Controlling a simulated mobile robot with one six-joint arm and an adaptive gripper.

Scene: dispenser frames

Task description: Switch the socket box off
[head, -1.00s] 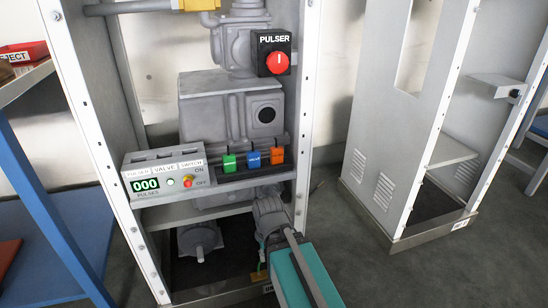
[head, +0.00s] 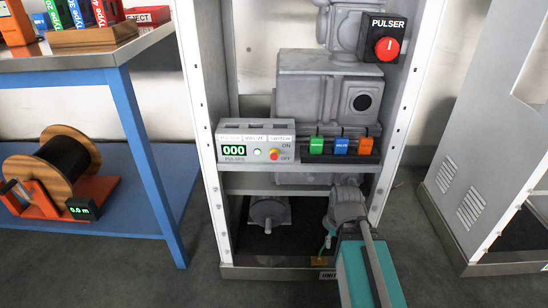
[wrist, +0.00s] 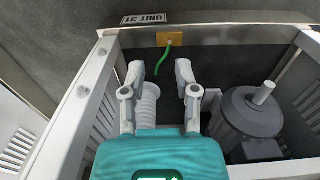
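My gripper's fingers (wrist: 158,72) are open and empty in the wrist view, pointing down at the frame's floor. In the head view my teal gripper body (head: 368,272) is low and right of the box; its fingertips are hard to make out.
The red PULSER knob (head: 387,49) is above. Frame posts (head: 201,130) flank the shelf. A green wire (wrist: 163,58) and grey motor (wrist: 250,112) are below. A blue bench (head: 150,165) stands left.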

